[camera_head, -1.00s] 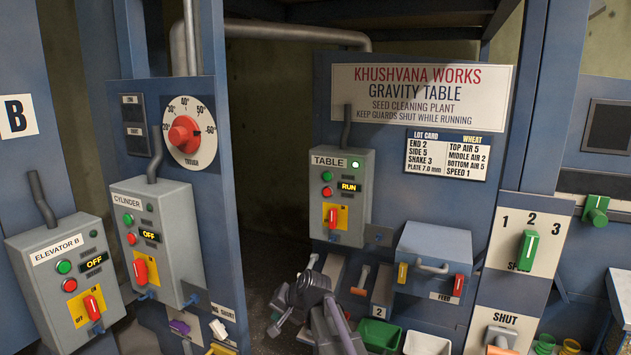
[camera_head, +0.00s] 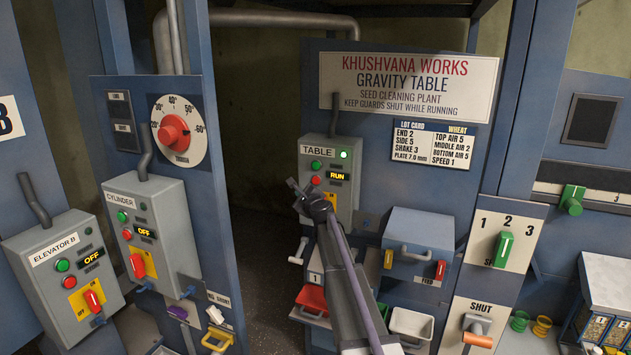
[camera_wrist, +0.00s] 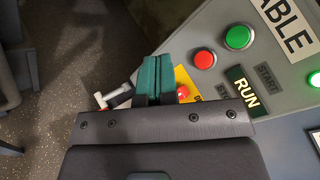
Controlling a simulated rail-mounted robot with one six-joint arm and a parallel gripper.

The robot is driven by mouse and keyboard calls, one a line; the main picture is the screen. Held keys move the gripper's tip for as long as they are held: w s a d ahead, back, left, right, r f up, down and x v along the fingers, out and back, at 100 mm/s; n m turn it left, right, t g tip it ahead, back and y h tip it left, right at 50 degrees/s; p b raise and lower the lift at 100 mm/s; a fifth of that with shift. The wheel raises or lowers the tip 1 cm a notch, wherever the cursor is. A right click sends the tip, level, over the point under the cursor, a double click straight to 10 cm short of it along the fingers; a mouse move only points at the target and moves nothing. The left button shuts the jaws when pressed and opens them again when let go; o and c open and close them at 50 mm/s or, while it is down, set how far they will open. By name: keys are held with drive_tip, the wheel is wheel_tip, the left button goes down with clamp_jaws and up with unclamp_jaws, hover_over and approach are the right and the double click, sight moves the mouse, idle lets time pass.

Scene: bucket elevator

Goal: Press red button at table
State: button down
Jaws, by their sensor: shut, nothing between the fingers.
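The grey TABLE control box (camera_head: 338,160) hangs on the blue gravity table panel. Its red button (camera_head: 316,180) sits under a green button (camera_head: 316,165), beside a lit RUN display. In the wrist view the red button (camera_wrist: 204,60) is ahead and to the right of my gripper's fingers, apart from them. The green button (camera_wrist: 238,37) is farther right. My gripper (camera_wrist: 155,75) is shut and empty. It overlaps the box's yellow plate and red switch (camera_wrist: 183,92), which are partly hidden. In the head view my gripper (camera_head: 297,190) is at the box's lower left front.
The CYLINDER box (camera_head: 150,230) and ELEVATOR B box (camera_head: 65,268) stand at left, both showing OFF. A grey lidded feed box (camera_head: 418,240) juts out at right of the TABLE box. A lever with a light handle (camera_wrist: 110,97) is left of the fingers.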

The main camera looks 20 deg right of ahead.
sight(316, 181)
drive_tip(key=w+d, duration=0.6)
drive_tip(key=shift+d, duration=0.2)
idle(0.4)
idle(1.8)
drive_tip(key=shift+w+d, duration=0.25)
drive_tip(key=shift+d, duration=0.05)
drive_tip(key=shift+w+d, duration=0.3)
drive_tip(key=shift+d, duration=0.05)
idle(0.8)
drive_tip(key=shift+s+a, duration=0.6)
drive_tip(key=shift+a, duration=0.05)
